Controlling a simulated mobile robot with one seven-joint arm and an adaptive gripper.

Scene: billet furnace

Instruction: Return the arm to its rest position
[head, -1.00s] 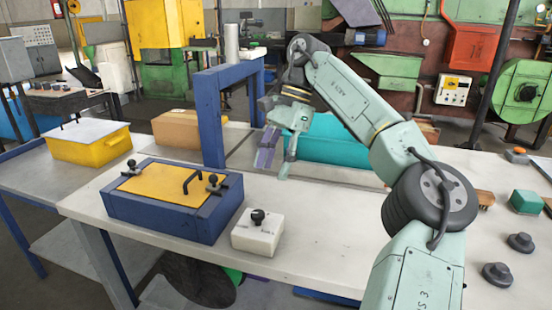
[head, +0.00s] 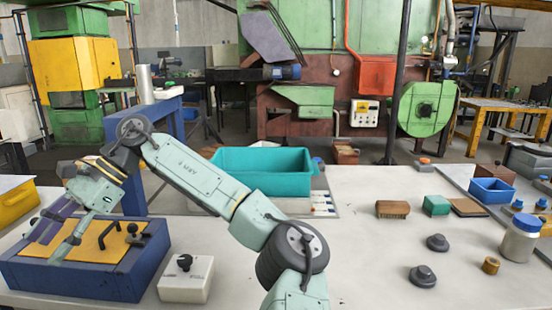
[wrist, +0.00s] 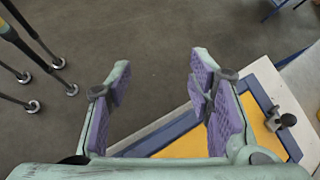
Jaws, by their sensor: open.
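My arm shows in the head view, reaching from the bottom centre to the left. My gripper (head: 58,228) is in front of the blue box with the yellow top (head: 84,265) in that view and hides part of it. In the wrist view my gripper (wrist: 155,88) has its purple-padded fingers wide apart with nothing between them. Behind the fingers, the wrist view shows the grey floor and, at the lower right, the blue box's yellow top (wrist: 262,132) and a black knob.
A white block with a black knob (head: 187,279) stands beside the blue box. A teal bin (head: 262,180) is behind my arm. A blue post (head: 128,185) rises near the arm.

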